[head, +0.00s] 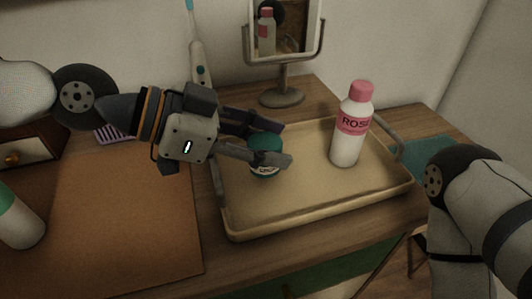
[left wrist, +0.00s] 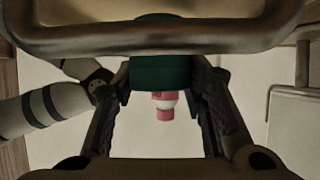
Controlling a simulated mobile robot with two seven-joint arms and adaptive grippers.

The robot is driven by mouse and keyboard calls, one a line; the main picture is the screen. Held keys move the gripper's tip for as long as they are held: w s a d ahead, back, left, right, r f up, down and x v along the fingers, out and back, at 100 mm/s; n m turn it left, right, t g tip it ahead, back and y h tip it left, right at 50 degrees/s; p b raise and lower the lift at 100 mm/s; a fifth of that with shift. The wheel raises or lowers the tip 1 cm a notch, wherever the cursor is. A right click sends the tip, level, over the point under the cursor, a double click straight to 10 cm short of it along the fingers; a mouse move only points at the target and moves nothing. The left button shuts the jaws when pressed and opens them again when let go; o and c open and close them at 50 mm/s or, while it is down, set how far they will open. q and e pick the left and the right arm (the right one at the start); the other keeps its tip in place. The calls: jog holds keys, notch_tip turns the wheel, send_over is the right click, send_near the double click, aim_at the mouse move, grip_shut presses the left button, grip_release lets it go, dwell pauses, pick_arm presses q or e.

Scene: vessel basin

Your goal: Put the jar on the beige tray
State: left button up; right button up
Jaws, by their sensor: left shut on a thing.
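The jar has a teal lid (head: 265,142) and a pale label band; its dark teal form also shows between the fingers in the left wrist view (left wrist: 165,72). My left gripper (head: 272,143) is shut on the jar, one finger on each side, partly hiding it. The jar is over the left part of the beige tray (head: 300,216), inside its rim. I cannot tell whether its base touches the tray. My right arm shows at the right of the head view, but its gripper is not visible.
A white bottle with a pink cap (head: 347,140) stands on the tray, right of the jar. A mirror on a stand (head: 282,98) and an electric toothbrush (head: 199,62) are behind. A brown mat (head: 125,215) lies left; a white-and-green bottle (head: 18,225) is at far left.

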pick_arm(q)
notch_tip(320, 180, down, 2)
jog(key=shift+f, duration=0.1)
jog(key=shift+f, duration=0.1)
jog(key=o, duration=1.2)
